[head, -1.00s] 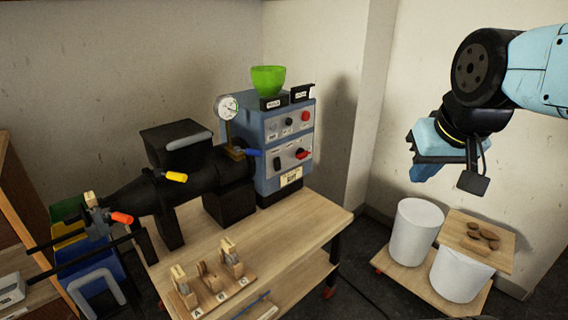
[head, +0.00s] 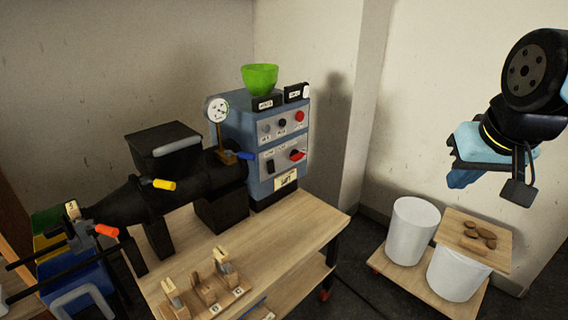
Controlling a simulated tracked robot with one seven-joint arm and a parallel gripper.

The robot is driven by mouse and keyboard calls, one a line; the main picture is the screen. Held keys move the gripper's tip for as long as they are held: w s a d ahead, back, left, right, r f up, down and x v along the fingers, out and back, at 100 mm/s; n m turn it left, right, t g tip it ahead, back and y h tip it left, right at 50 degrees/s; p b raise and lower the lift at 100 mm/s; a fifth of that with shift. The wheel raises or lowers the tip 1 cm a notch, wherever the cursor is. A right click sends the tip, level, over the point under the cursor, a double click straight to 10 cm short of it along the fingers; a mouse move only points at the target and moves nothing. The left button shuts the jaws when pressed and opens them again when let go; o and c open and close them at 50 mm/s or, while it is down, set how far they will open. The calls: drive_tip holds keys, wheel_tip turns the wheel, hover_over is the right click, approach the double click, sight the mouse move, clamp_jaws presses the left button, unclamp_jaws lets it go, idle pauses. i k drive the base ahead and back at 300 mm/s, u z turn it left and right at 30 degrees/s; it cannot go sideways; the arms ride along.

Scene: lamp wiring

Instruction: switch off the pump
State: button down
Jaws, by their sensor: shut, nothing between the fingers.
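The blue machine cabinet (head: 265,150) stands at the back of the wooden cart. Its front has an upper panel (head: 283,127) with several knobs, one of them red, and a lower panel (head: 283,158) with a dark switch and a red knob. The labels are too small to read, so I cannot tell which control is the pump's. My gripper (head: 462,180) is shut and empty in the air at the right, well apart from the cabinet and above the white buckets. Its fingertips point down and left.
A green bowl (head: 260,79) and a gauge (head: 217,109) stand high at the cabinet. A black barrel (head: 185,170) with yellow, orange and blue handles runs left. Wooden holders (head: 205,290) sit at the cart's front. White buckets (head: 412,232) stand right. Air between gripper and cabinet is clear.

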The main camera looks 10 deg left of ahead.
sight(271, 168)
drive_tip(key=z, duration=0.05)
drive_tip(key=i, duration=0.95)
drive_tip(key=u, duration=0.1)
